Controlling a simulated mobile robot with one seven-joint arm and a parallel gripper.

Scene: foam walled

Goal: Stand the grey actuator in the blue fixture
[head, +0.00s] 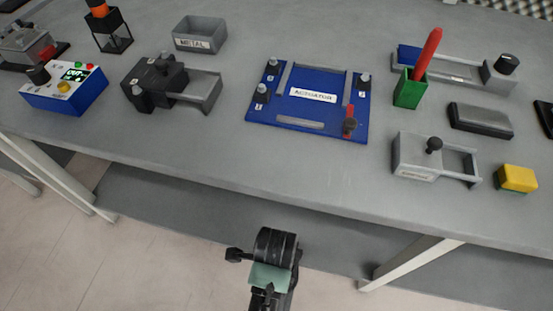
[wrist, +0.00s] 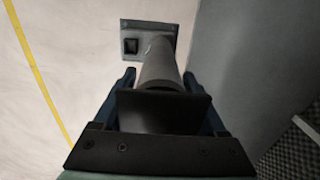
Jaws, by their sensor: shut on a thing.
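The blue fixture (head: 285,109) lies on the grey table in the middle of the head view. It is a flat blue plate labelled ACTUATOR, with grey rails, black posts and a red-handled clamp at its near right corner. The grey actuator (wrist: 160,65) shows in the wrist view as a grey cylinder with a square end plate that has a dark opening. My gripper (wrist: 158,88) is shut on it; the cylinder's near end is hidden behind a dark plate. In the head view my arm's end is low in front of the table, and I cannot make out the actuator there.
A black clamp fixture (head: 155,80) and a grey METAL bin (head: 200,36) stand left of the blue fixture. A green holder (head: 409,90) with a red stick, a grey fixture (head: 412,155) and a yellow block (head: 517,178) stand right. The table front between is clear.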

